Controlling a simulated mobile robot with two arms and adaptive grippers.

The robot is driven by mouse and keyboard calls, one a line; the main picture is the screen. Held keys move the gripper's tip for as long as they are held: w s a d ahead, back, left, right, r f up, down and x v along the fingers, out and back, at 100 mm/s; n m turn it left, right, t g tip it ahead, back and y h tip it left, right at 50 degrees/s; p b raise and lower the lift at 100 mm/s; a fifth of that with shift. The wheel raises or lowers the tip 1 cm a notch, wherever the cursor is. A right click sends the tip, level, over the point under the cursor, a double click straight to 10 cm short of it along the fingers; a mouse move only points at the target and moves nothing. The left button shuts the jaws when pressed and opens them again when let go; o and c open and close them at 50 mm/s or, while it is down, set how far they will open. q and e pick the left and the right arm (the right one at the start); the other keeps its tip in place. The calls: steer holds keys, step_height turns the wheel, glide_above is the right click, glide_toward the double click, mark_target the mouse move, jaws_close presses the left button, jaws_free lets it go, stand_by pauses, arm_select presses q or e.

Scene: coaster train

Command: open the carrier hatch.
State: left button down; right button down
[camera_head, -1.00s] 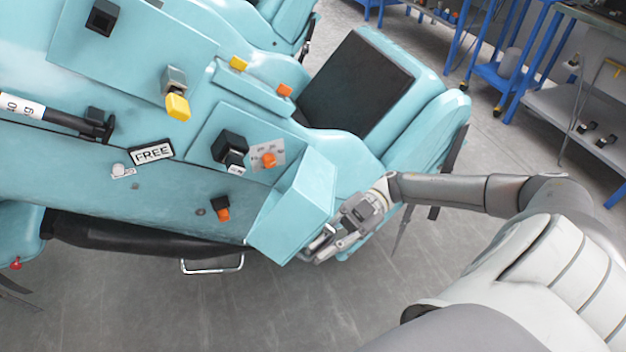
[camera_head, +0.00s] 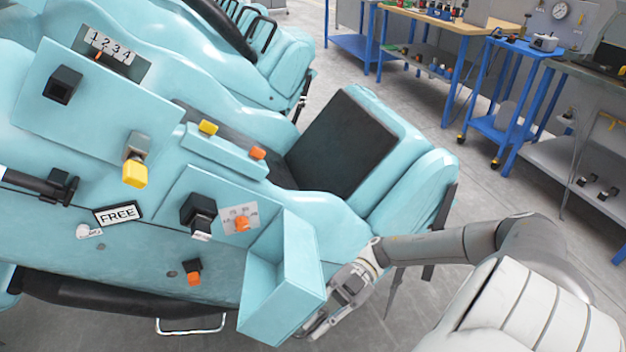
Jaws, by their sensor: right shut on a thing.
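The carrier hatch (camera_head: 302,262) is a light teal, box-like panel on the side of the teal coaster car. It stands out from the car body at an angle, and a recessed teal face shows at its left. My right gripper (camera_head: 318,322) is at the lower right corner of the hatch, on its outer side. It is shut on what looks like a small metal handle there, mostly hidden by the fingers and the panel. My left gripper is out of view.
An orange knob (camera_head: 241,223), a black switch (camera_head: 198,213) and a FREE label (camera_head: 118,214) sit left of the hatch. A black seat (camera_head: 345,145) lies behind it. A metal step (camera_head: 190,327) hangs below. Blue workbenches (camera_head: 508,95) stand at the right; grey floor lies between.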

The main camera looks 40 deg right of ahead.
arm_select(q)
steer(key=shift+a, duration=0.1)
arm_select(e)
steer(key=shift+w, duration=0.1)
steer(key=c, duration=1.8)
jaws_free()
steer(key=shift+d, duration=0.1)
steer(key=d, duration=0.8)
steer(key=d+r, duration=0.1)
steer(key=d, duration=0.3)
steer(key=shift+w, duration=0.25)
steer(key=shift+r, duration=0.1)
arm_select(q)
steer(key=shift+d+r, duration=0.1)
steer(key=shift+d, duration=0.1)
arm_select(e)
steer(key=shift+r, duration=0.1)
